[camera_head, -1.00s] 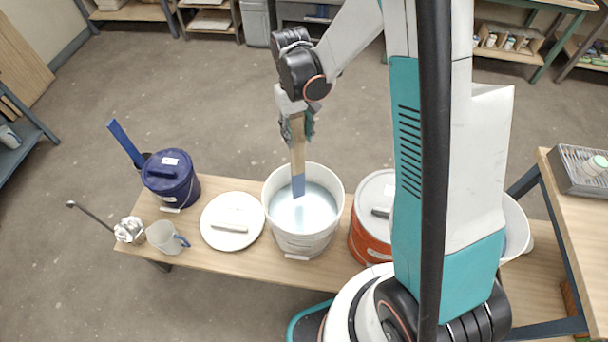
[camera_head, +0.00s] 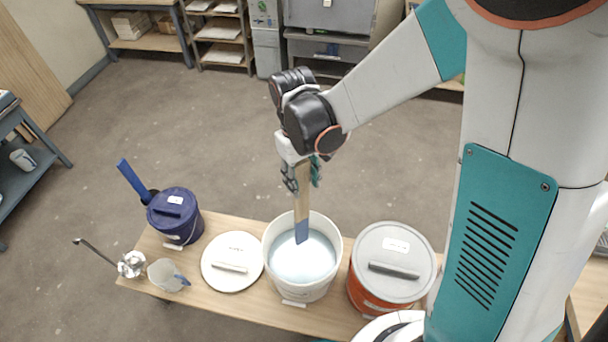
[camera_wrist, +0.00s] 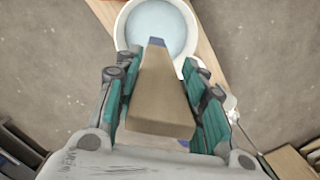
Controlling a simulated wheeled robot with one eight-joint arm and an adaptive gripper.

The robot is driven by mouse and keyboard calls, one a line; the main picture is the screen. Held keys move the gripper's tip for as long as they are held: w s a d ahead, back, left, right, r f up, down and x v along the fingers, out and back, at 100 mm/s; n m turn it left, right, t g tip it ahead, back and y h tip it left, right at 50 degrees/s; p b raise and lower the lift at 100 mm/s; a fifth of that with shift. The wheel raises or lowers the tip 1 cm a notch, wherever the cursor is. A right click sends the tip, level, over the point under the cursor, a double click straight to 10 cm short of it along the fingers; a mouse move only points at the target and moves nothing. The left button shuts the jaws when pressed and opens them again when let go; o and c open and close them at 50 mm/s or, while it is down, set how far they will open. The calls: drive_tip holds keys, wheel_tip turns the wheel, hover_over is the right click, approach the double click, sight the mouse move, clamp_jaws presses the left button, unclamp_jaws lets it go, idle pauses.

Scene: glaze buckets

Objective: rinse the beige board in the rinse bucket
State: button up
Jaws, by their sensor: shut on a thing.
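The beige board (camera_head: 303,195) is long and narrow, with a blue lower end. My gripper (camera_head: 302,178) is shut on its upper part and holds it upright over the open white rinse bucket (camera_head: 277,275). Pale bluish liquid (camera_head: 287,262) stands inside the bucket. The blue end overlaps the liquid in the head view; I cannot tell whether it touches. In the wrist view the board (camera_wrist: 160,95) sits between the teal finger pads of my gripper (camera_wrist: 158,108), its far end pointing at the bucket (camera_wrist: 124,28).
On the wooden bench (camera_head: 225,302), a white lid (camera_head: 222,278) lies left of the bucket. A lidded dark blue bucket (camera_head: 174,220), a cup (camera_head: 162,274) and a metal whisk-like tool (camera_head: 131,264) are farther left. A lidded orange bucket (camera_head: 368,296) stands close right.

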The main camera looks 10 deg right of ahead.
sight(303, 229)
drive_tip(key=shift+f+b, duration=10.45)
drive_tip(key=shift+f, duration=1.75)
